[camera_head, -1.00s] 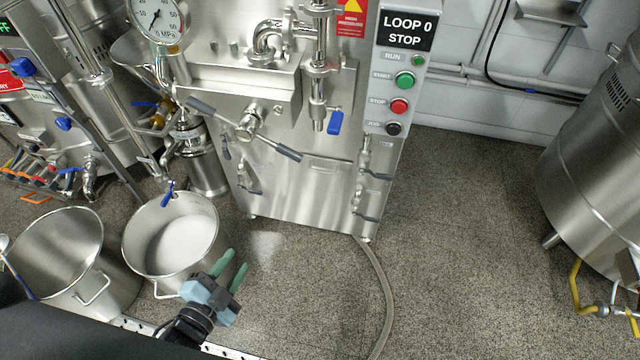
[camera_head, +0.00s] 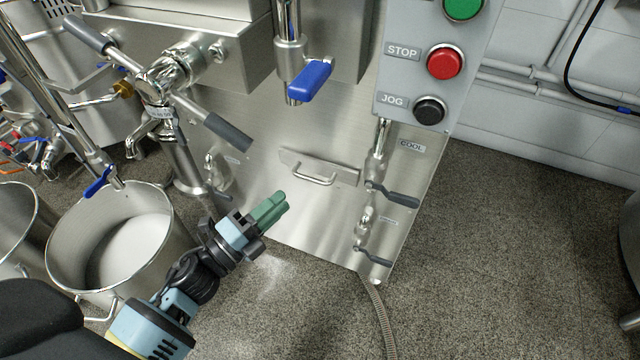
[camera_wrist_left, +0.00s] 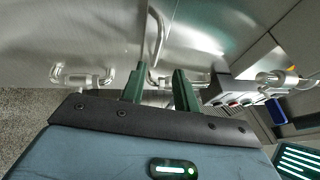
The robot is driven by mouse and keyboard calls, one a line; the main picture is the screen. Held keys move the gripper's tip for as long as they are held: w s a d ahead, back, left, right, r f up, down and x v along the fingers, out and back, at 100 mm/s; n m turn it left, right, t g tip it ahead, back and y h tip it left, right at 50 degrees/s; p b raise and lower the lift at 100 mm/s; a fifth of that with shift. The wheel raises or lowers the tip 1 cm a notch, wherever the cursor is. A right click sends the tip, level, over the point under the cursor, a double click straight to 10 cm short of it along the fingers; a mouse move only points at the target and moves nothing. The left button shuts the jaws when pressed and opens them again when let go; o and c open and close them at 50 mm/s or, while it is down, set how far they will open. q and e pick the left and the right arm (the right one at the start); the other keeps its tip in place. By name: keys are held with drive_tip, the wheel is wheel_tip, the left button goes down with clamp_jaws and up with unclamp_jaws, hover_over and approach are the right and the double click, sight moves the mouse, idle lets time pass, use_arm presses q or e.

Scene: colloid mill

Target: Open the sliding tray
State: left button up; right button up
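The sliding tray (camera_head: 340,172) shows as a narrow plate in the lower steel front of the mill, with a curved bar handle (camera_head: 315,179). It looks flush with the panel. My left gripper (camera_head: 271,205) is below and left of the handle, apart from it, with its green fingers pointing toward the panel. In the left wrist view its two fingers (camera_wrist_left: 159,88) stand apart with nothing held between them. A bent steel bar (camera_wrist_left: 158,35), apparently the tray handle, lies beyond the gap. My right gripper is in neither view.
A T-handled valve (camera_head: 165,80) and a blue-levered valve (camera_head: 308,82) are above the tray. Grey-levered valves (camera_head: 395,194) are at its right. A steel pot (camera_head: 112,240) stands at left.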

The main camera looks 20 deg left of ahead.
use_arm(q)
drive_tip(key=f+b+x, duration=0.1)
drive_tip(key=x, duration=0.6)
drive_tip(key=shift+w+r, duration=0.3)
drive_tip(key=shift+w, duration=0.05)
drive_tip(key=shift+d, duration=0.15)
clamp_jaws()
